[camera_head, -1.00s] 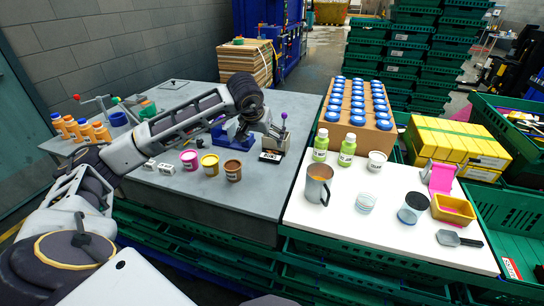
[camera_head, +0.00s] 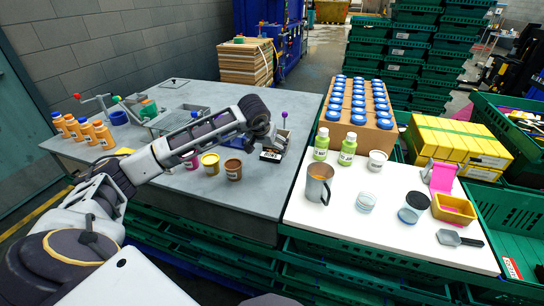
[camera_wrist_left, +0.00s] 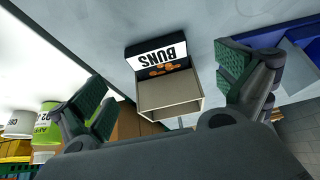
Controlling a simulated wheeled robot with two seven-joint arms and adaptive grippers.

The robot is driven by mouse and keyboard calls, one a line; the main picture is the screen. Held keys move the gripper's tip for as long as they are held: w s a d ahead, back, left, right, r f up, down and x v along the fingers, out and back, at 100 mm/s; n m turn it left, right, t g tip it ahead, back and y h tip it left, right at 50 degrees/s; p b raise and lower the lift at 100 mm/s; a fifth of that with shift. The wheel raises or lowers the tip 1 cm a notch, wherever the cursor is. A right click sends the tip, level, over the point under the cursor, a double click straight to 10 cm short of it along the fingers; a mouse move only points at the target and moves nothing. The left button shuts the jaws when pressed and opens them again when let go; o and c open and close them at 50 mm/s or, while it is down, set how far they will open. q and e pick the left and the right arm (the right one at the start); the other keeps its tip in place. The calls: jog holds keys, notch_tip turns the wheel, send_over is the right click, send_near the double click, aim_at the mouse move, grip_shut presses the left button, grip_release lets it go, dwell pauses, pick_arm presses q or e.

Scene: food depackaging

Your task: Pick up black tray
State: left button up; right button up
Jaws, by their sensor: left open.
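A small box with a black front edge and a white "BUNS" label is the nearest match to the black tray (camera_head: 270,156); it stands near the right edge of the grey table. In the left wrist view the black tray (camera_wrist_left: 131,55) shows its label upside down and a pale boxy body. My left gripper (camera_wrist_left: 170,92) is open, with one green-padded finger on each side of the box and gaps between. In the head view the left gripper (camera_head: 276,141) is at the box, partly hidden by its own wrist. My right gripper is not in view.
Pink, yellow and brown tubs (camera_head: 233,169) stand just left of the box, the pink one partly behind my arm. The white table (camera_head: 340,222) at right holds green bottles (camera_head: 347,149), a metal jug (camera_head: 319,184) and a carton of blue-capped bottles (camera_head: 349,130).

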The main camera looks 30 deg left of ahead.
aim_at(272, 154)
pick_arm(q)
jog(key=shift+f, duration=0.1)
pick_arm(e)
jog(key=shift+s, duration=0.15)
pick_arm(q)
jog(key=shift+w+f, duration=0.45)
jog(key=shift+f, duration=0.15)
jog(key=shift+x, duration=1.25)
jog(key=shift+w+f, duration=0.3)
jog(key=shift+f, duration=0.15)
jog(key=shift+a, duration=0.1)
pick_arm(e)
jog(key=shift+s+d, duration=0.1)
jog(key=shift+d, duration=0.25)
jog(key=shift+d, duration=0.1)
